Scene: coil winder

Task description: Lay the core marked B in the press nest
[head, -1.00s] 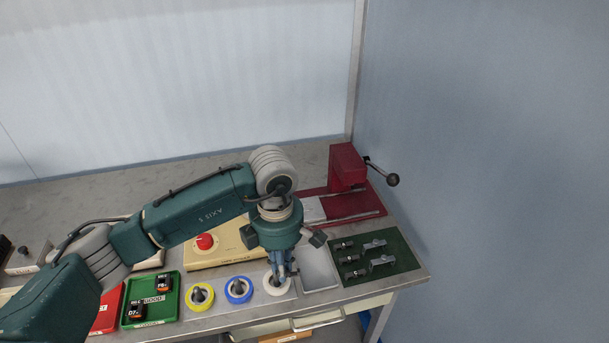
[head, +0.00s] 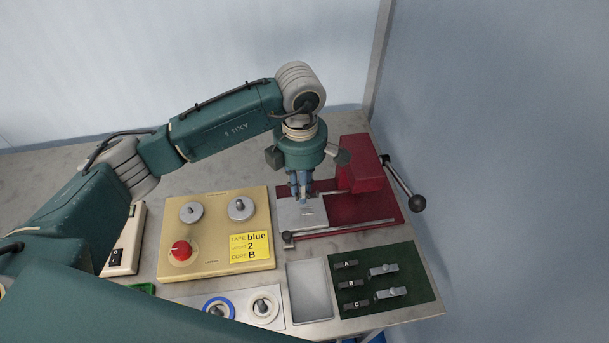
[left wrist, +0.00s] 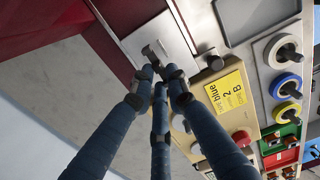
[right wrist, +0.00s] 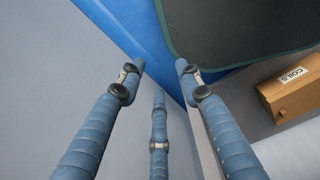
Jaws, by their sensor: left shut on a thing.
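My left gripper (head: 303,196) points down over the light metal plate (head: 290,216) of the red press (head: 361,168). In the left wrist view its fingertips (left wrist: 160,72) are closed on a small grey core (left wrist: 150,52), which is over the plate (left wrist: 175,30). I cannot read a mark on this core or tell whether it touches the plate. The green mat (head: 425,283) bears the marks A, B (head: 350,284) and C, with two grey pieces (head: 384,269) to their right. My right gripper (right wrist: 160,75) is open and empty, away from the bench top.
The press lever (head: 405,190) sticks out on the right. A cream box (head: 215,215) with a red knob and a yellow card reading blue, 2, B stands left of the press. An empty grey tray (head: 310,290) and tape rolls (head: 263,307) lie in front.

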